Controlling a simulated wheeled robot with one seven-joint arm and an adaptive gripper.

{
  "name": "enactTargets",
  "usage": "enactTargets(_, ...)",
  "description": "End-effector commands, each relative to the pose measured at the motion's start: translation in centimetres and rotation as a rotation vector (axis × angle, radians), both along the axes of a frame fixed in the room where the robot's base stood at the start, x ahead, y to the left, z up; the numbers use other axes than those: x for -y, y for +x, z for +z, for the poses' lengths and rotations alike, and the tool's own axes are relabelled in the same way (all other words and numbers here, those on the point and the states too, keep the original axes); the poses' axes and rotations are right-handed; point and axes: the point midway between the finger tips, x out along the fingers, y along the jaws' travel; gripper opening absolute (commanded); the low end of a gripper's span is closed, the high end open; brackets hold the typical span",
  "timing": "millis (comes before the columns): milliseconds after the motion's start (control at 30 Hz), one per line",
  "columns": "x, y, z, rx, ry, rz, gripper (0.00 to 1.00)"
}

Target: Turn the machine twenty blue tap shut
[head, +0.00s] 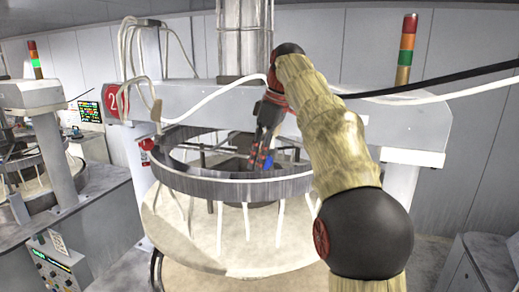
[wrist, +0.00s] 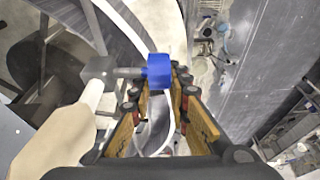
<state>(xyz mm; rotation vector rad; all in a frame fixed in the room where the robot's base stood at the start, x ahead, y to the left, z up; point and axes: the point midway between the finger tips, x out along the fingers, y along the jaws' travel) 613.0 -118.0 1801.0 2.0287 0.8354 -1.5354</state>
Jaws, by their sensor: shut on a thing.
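The blue tap (wrist: 158,71) shows in the wrist view as a blue block on a dark stem, joined to a grey fitting (wrist: 97,69). My gripper (wrist: 159,88) has its two tan fingers with dark pads on either side of the blue tap and is shut on it. In the head view my gripper (head: 261,157) reaches down inside the grey ring of the machine, and a bit of the blue tap (head: 268,162) shows at its fingertips. The fingers hide part of the tap there. How far the tap is turned I cannot tell.
A red sign (head: 117,100) starting with a 2 is on the machine's beam (head: 195,100). The grey ring (head: 230,187) surrounds my gripper. White hoses hang below it and a white cable (head: 215,95) crosses the beam. Another machine (head: 30,150) stands at left.

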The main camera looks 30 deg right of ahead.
Motion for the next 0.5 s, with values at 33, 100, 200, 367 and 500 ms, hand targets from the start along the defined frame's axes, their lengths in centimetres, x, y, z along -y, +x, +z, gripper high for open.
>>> enactTargets(33, -0.16, 0.17, 0.13, -0.013, -0.016, 0.004, 0.00)
enactTargets(100, -0.11, 0.14, 0.06, -0.032, -0.036, 0.002, 0.00)
enactTargets(200, -0.12, 0.14, -0.07, -0.055, -0.058, 0.001, 0.00)
enactTargets(367, -0.07, 0.13, -0.19, -0.074, -0.077, 0.000, 0.00)
enactTargets(500, -0.06, 0.10, -0.23, -0.081, -0.082, 0.001, 0.00)
